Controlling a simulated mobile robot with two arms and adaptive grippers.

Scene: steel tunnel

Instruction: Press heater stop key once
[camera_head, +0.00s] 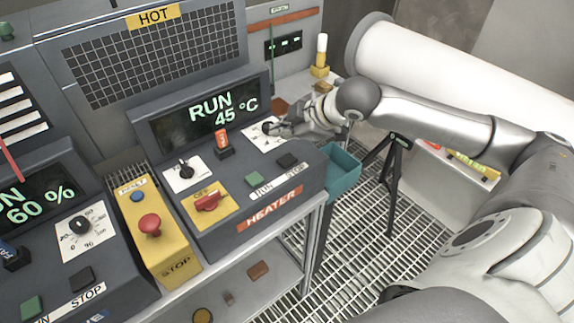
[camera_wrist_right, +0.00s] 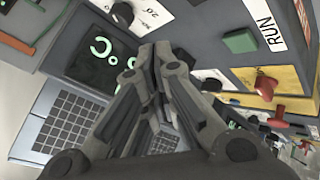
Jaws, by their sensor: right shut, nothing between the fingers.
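The heater panel (camera_head: 222,231) has a red HEATER label, and its display (camera_head: 205,112) reads RUN 45 °C. The black stop key (camera_head: 287,160) sits at the panel's front right, above the word STOP. The green run key (camera_head: 255,180) is left of it and also shows in the right wrist view (camera_wrist_right: 240,40). My right gripper (camera_head: 270,129) is shut and empty, behind the stop key near the white dial plate. Its closed fingers (camera_wrist_right: 165,60) fill the middle of the right wrist view, where I cannot make out the stop key. My left gripper is not in view.
A yellow box (camera_head: 165,262) with a red mushroom button (camera_head: 150,224) stands left of the heater panel. A red rotary switch (camera_head: 208,202) and a knob (camera_head: 185,169) are on the panel. A teal bin (camera_head: 342,171) and a black stand (camera_head: 391,180) are to the right.

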